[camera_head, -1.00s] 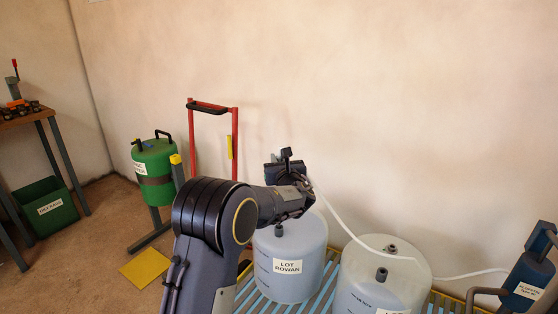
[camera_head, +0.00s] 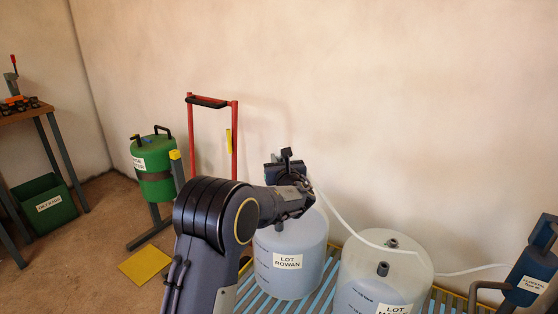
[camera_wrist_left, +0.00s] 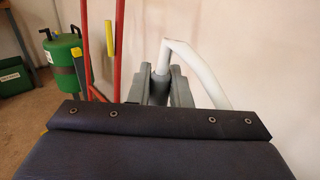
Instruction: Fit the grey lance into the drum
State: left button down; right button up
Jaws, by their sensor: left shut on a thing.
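My left gripper (camera_wrist_left: 162,90) is shut on the grey lance (camera_wrist_left: 161,70), whose top shows between the fingers in the left wrist view. A white hose (camera_wrist_left: 200,72) bends away from the lance top to the right. In the head view my left gripper (camera_head: 286,166) is above the white translucent drum marked LOT ROWAN (camera_head: 291,245); my wrist covers most of the lance, and I cannot tell whether its tip is in the drum's opening. A second drum (camera_head: 372,290) stands to the right with two openings on top. My right gripper is not in view.
A red hand truck (camera_head: 234,140) and a green vessel (camera_head: 153,165) stand to the left.

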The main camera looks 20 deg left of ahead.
pick_arm(q)
notch_tip(320, 180, down, 18)
jog(key=b, duration=1.6)
jog(key=shift+f, duration=0.15)
dwell(5.1)
jog(key=c, duration=1.3)
grip_release()
